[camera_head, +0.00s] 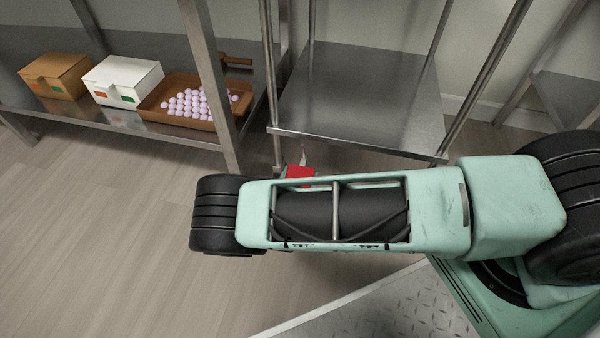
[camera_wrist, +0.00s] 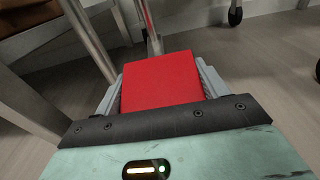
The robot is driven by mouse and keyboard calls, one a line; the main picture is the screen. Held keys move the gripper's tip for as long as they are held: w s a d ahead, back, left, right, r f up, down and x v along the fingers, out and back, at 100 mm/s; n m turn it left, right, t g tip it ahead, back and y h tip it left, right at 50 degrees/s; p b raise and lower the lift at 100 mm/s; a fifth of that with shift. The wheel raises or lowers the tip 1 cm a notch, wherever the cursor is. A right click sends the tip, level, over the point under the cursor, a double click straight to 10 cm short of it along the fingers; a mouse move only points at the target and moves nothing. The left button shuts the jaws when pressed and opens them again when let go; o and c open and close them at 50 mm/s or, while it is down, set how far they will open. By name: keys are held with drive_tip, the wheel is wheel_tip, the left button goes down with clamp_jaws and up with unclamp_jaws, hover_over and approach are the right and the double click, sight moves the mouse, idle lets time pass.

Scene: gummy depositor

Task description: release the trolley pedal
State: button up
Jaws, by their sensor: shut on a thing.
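The red trolley pedal (camera_wrist: 160,82) fills the space between the fingers of my gripper (camera_wrist: 160,85) in the wrist view. My gripper is shut on it, with a grey finger on each side. In the head view a small part of the red pedal (camera_head: 299,171) shows behind my arm, low by the leg of the steel trolley (camera_head: 360,95). I cannot tell from these frames whether the pedal is pressed or raised.
A steel shelf (camera_head: 120,122) on the left holds a brown box (camera_head: 55,75), a white box (camera_head: 122,80) and a brown tray (camera_head: 160,108) of pale lilac pieces. Wood floor (camera_head: 90,220) is clear at the lower left. Casters (camera_wrist: 235,14) show in the wrist view.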

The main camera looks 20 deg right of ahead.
drive_tip(key=shift+s+a+r+g+y+p, duration=0.15)
drive_tip(key=shift+r+g+y+p, duration=0.8)
drive_tip(key=shift+p, duration=2.2)
drive_tip(key=shift+r+g+p, duration=0.2)
drive_tip(key=shift+g+p, duration=0.15)
drive_tip(key=shift+p, duration=0.45)
drive_tip(key=shift+f, duration=0.15)
drive_tip(key=o, duration=1.4)
